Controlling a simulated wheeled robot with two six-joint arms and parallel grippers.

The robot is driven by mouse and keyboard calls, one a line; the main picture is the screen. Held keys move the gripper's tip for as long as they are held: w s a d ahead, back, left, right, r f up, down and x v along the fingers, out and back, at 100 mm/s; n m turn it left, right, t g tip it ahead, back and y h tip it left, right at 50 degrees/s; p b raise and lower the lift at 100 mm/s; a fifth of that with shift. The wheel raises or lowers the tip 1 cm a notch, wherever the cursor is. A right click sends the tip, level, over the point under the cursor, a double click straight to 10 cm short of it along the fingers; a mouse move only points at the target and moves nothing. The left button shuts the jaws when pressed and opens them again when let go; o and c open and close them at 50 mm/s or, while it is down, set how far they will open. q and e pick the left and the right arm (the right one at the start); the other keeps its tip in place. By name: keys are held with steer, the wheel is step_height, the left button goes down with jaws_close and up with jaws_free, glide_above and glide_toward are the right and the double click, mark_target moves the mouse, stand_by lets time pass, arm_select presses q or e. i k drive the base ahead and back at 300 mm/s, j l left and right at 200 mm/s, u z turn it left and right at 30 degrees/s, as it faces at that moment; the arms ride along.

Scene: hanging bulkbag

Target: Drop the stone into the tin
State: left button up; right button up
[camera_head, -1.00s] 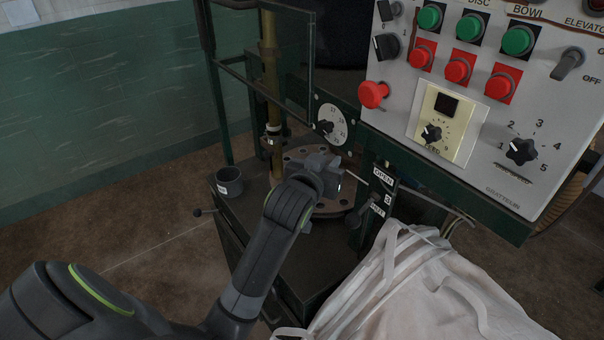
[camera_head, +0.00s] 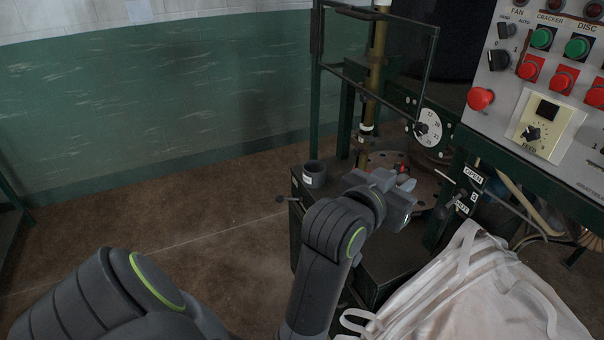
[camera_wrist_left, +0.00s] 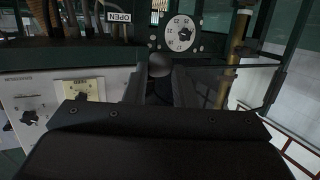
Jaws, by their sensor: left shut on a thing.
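The tin (camera_head: 314,174) is a small dark grey cup with a white label. It stands upright on the left corner of the dark machine's top in the head view. My left gripper (camera_head: 402,186) is to the right of the tin and apart from it, over the machine top. In the left wrist view, the stone (camera_wrist_left: 160,65) shows as a small rounded grey-brown lump between the fingers of my left gripper (camera_wrist_left: 159,85), which is shut on it. In the head view the stone is hidden by the gripper. My right gripper is not in view.
A control panel (camera_head: 545,125) with green and red buttons is at the right. A round dial (camera_head: 430,128) and an upright brass pole (camera_head: 376,65) stand behind the gripper. A white bulk bag (camera_head: 490,295) fills the lower right. Open brown floor (camera_head: 180,235) lies to the left.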

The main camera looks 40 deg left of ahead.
mark_target(308, 180)
steer(key=u, duration=1.2)
steer(key=i+j+z, duration=0.15)
steer(key=z, duration=0.35)
steer(key=j+z, duration=0.3)
steer(key=z, duration=0.15)
steer(key=i+j+z, duration=0.1)
steer(key=j, duration=0.35)
steer(key=i+j+z, duration=0.1)
steer(key=j, duration=0.35)
steer(key=i+j, duration=0.25)
steer(key=j, duration=0.2)
steer(key=i+j+z, duration=0.15)
steer(key=j, duration=0.3)
